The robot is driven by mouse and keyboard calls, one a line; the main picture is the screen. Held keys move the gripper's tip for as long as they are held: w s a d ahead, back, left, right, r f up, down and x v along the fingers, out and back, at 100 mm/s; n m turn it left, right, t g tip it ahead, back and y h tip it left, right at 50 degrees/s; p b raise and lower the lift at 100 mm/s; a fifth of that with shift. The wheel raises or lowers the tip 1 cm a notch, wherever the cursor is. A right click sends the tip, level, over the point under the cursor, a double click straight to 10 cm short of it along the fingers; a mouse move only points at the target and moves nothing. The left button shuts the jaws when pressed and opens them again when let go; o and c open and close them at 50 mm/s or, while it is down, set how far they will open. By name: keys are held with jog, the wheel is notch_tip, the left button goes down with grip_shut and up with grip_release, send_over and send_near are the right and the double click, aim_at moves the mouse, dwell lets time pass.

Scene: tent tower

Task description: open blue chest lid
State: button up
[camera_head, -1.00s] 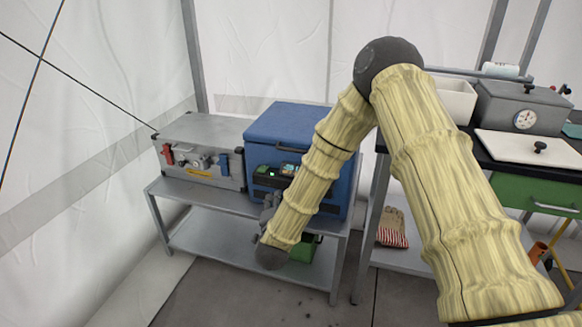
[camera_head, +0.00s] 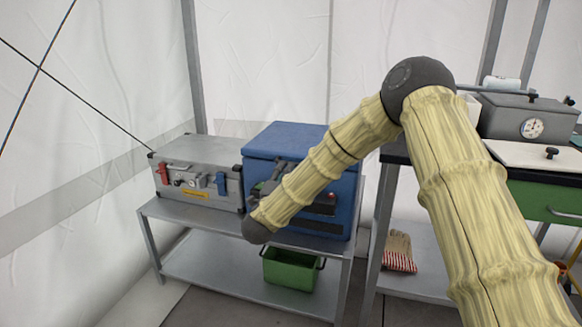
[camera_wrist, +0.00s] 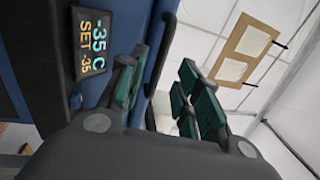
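The blue chest (camera_head: 286,138) stands on the low metal shelf with its lid down. In the wrist view its blue front (camera_wrist: 90,40) shows at the left, with a lit display (camera_wrist: 92,45) reading -35 C. My gripper (camera_head: 281,167) is at the upper front of the chest, near the lid's edge, partly hidden by my arm. In the wrist view my gripper (camera_wrist: 160,92) has its green-padded fingers apart. A dark strip along the lid's edge lies between them; I cannot tell whether this is the handle or whether the fingers touch it.
A grey metal case (camera_head: 195,152) stands left of the chest. A green bin (camera_head: 290,271) is on the lower shelf. A dark-topped bench with a grey gauge box (camera_head: 525,117) and white lid (camera_head: 530,155) stands right. Striped gloves (camera_head: 399,252) lie below it.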

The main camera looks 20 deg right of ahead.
jog(key=shift+b+x, duration=0.35)
jog(key=shift+x, duration=2.7)
grip_shut()
